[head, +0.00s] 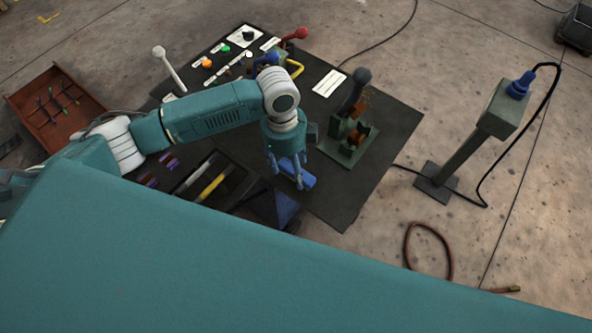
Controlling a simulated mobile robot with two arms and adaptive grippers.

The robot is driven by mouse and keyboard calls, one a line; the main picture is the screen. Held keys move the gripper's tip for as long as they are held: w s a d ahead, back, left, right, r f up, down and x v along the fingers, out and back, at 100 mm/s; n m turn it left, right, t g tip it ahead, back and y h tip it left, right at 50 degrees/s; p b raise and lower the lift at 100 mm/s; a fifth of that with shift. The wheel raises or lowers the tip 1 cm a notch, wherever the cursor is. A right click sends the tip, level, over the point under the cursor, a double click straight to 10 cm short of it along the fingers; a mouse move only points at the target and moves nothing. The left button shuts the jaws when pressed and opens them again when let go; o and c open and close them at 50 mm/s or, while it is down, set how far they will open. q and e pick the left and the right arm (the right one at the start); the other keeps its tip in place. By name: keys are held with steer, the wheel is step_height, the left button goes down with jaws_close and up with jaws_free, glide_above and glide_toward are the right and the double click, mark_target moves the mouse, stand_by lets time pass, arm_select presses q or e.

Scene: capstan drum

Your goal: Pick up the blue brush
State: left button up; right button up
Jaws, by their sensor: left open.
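The blue brush (308,181) appears as a small bright blue piece on the dark mat, right of the middle of the head view. My left gripper (286,184) points down over it, with its two fingers apart. The fingers overlap the blue piece in the picture, and the wrist hides part of it. I cannot tell whether the fingers touch it or how high they are above the mat. My right gripper is not in view.
A green stand with a dark-knobbed lever (361,77) is just right of the gripper. Dark trays (215,160) with tools lie to its left. A control panel (215,52) with knobs is behind. A green post (467,140) with a blue plug stands at right.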

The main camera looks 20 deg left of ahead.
arm_select(q)
steer(key=shift+d+f, duration=0.15)
steer(key=shift+f, duration=0.6)
steer(key=shift+d+f, duration=0.15)
steer(key=shift+f, duration=0.6)
steer(key=c, duration=1.3)
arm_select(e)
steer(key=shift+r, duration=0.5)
arm_select(q)
step_height(320, 180, up, 20)
steer(key=b, duration=0.3)
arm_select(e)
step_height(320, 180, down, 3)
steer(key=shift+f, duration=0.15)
